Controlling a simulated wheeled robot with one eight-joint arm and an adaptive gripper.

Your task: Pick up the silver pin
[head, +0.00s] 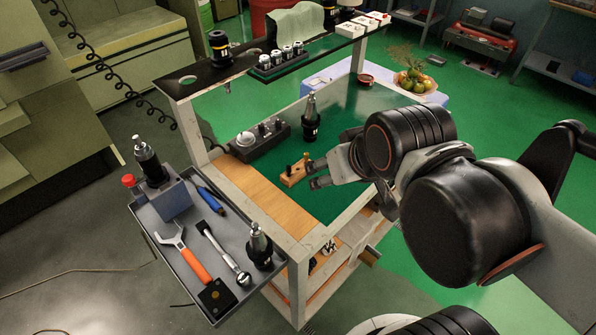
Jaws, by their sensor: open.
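My gripper (315,175) is at the middle of the cart in the head view, with its fingers pointing left and apart, and nothing visible between them. Its fingertips are close to the right end of a small wooden block (294,177). A dark pin (288,170) and a brass-coloured pin (305,160) stand upright at this block. I cannot clearly make out a silver pin; it may be hidden or too small to tell. A dark fixture (250,151) with a round dial and small upright metal parts lies behind and left of the block.
A tool holder (311,122) stands upright behind the wooden block. An upper shelf (215,78) carries a rack of silver collets (277,65). A side tray (178,257) holds a wrench, a ratchet and a screwdriver. Green surface right of the dial fixture is partly clear.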

